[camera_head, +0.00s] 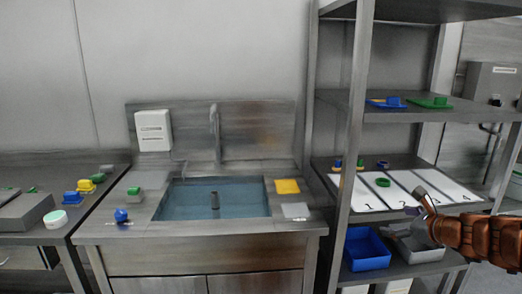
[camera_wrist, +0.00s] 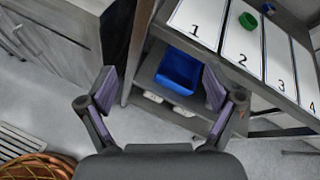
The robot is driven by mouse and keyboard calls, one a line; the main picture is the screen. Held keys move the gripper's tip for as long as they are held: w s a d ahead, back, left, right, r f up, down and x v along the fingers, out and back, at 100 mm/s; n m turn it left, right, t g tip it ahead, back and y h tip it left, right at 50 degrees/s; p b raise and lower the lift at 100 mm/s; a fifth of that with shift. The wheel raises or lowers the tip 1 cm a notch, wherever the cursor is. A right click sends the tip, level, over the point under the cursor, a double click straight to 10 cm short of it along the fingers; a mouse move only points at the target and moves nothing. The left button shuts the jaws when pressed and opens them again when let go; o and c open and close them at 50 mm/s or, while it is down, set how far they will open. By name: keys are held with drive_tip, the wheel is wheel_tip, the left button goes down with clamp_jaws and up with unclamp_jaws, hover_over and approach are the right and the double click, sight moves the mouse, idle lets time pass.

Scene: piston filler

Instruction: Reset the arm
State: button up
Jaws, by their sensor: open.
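My gripper (camera_wrist: 160,88) is open and empty in the wrist view, its two fingers spread apart with floor and the shelf unit beyond them. In the head view my gripper (camera_head: 426,203) is at the right, in front of the shelf with the numbered white panels. The blue bin (camera_head: 366,249) stands on a lower shelf, and in the wrist view the blue bin (camera_wrist: 179,71) shows beyond the fingers, apart from them. A green ring-like piece (camera_head: 382,182) lies on the panel numbered 2.
A metal shelf unit (camera_head: 352,130) stands at the right, with blue and green pieces on its upper shelf. A grey bin (camera_head: 420,246) sits beside the blue bin. A sink (camera_head: 213,199) fills the middle. Small coloured parts stand on the left counter. Open floor (camera_wrist: 70,117) shows below.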

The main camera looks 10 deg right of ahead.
drive_tip(key=s+a+f+n+g+y, duration=0.15)
drive_tip(key=a+n, duration=0.35)
drive_tip(key=a, duration=0.5)
drive_tip(key=s+a+n+g+y, duration=0.3)
drive_tip(key=a+n, duration=0.3)
drive_tip(key=a, duration=0.4)
drive_tip(key=s+a+f+n+g, duration=0.45)
drive_tip(key=s+a+n, duration=0.35)
drive_tip(key=s+a, duration=0.3)
drive_tip(key=s+d+f+n+g+h, duration=0.1)
drive_tip(key=s+d+n+g+h, duration=0.15)
drive_tip(key=s, duration=0.45)
drive_tip(key=s+d+f+n+g+h, duration=0.1)
drive_tip(key=s+n+g+h, duration=0.1)
drive_tip(key=s+n, duration=0.35)
drive_tip(key=s+d+f+n+g+h, duration=0.2)
drive_tip(key=s+h, duration=0.1)
drive_tip(key=s, duration=0.6)
wheel_tip(320, 180, up, 15)
drive_tip(key=w+t+p, duration=0.1)
drive_tip(key=p, duration=1.2)
drive_tip(key=shift+p, duration=0.4)
drive_tip(key=shift+r, duration=0.1)
